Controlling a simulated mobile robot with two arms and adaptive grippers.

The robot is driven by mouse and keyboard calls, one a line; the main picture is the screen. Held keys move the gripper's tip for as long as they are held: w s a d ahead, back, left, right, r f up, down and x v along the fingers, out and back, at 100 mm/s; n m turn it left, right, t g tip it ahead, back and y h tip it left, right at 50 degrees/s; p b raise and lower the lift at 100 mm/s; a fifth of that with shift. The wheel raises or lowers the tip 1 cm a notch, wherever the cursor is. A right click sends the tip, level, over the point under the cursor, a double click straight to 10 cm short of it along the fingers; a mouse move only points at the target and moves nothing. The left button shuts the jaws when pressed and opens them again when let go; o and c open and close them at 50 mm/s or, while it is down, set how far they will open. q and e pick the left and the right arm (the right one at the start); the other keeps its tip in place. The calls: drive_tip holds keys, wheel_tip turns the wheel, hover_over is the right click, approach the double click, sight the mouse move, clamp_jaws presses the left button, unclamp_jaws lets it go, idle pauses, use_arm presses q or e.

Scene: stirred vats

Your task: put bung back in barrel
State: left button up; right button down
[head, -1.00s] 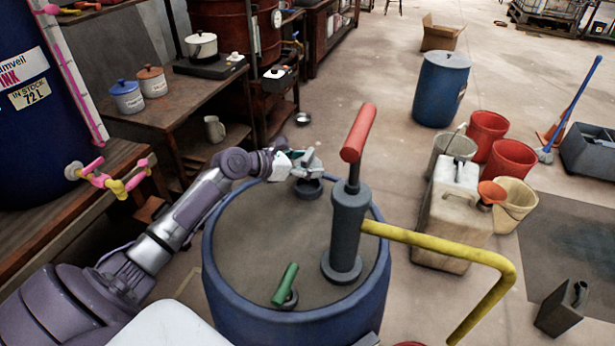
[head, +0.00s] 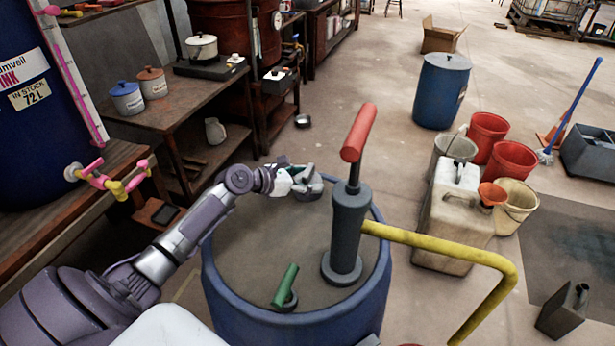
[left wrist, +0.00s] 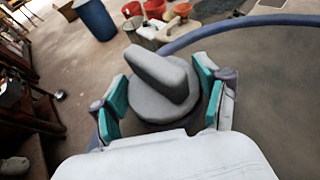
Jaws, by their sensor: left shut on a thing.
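The barrel (head: 215,285) is blue with a grey-brown top and stands in front of me. My left gripper (head: 306,182) is over the far edge of its top, left of the pump. In the left wrist view the teal-padded fingers (left wrist: 162,95) are shut on the bung (left wrist: 157,72), a grey stopper with a round base and a raised block handle. My right gripper is not in view.
A grey hand pump (head: 348,230) with a red handle (head: 358,132) rises from the barrel top; its yellow spout (head: 445,255) reaches right. A green-handled fitting (head: 286,285) is at the near edge. A pale jerrycan (head: 452,215) and buckets stand to the right.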

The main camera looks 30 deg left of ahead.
use_arm(q)
drive_tip(key=o, duration=1)
drive_tip(key=shift+o, duration=1.3)
drive_tip(key=shift+r, duration=0.25)
drive_tip(key=v, duration=1.2)
drive_tip(key=shift+r, duration=0.35)
